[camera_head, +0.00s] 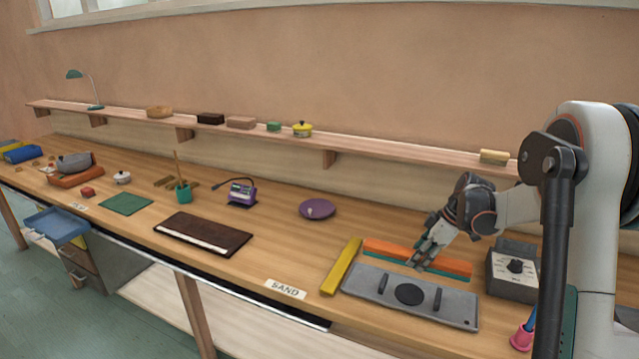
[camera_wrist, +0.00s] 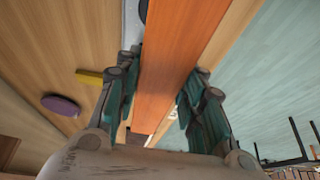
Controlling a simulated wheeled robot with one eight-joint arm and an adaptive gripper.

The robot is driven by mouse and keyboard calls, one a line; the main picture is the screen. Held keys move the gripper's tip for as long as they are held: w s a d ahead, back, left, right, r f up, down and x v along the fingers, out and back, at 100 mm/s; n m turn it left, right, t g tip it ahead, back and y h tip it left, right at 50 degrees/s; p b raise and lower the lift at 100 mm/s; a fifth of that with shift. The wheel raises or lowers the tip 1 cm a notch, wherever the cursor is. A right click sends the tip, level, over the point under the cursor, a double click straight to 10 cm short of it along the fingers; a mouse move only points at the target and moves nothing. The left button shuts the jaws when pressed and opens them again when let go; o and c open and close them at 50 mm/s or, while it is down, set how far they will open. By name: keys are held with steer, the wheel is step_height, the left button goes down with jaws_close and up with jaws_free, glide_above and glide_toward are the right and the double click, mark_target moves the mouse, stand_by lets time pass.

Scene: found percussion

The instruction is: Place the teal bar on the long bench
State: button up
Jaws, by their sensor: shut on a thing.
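A long orange bar (camera_head: 385,248) lies over the right part of the long bench (camera_head: 285,245), behind a grey plate. A thin teal strip, the visible part of the teal bar (camera_head: 385,260), shows along its front lower edge. I cannot tell whether the teal bar is under the orange one or just beside it. My gripper (camera_head: 422,260) reaches down at the middle of the orange bar. In the wrist view the fingers (camera_wrist: 158,105) are shut on both sides of the orange bar (camera_wrist: 172,60). The teal bar cannot be made out there.
A grey plate (camera_head: 452,307) with two handles lies in front, with a yellow bar (camera_head: 341,266) at its left. A grey box with a knob (camera_head: 513,284) stands to the right. A purple dish (camera_head: 317,208) is farther back. Bare bench lies left of the yellow bar.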

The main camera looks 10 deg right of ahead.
steer(key=s+a+f+m+t+h+b, duration=0.1)
steer(key=a+m, duration=0.4)
steer(key=a, duration=0.5)
steer(key=s+a+f+m+t+h+b, duration=0.1)
steer(key=s+a+f+m, duration=0.3)
steer(key=a, duration=0.6)
steer(key=shift+s+m+h+b, duration=0.6)
steer(key=shift+s+m+h, duration=0.35)
steer(key=shift+s, duration=0.3)
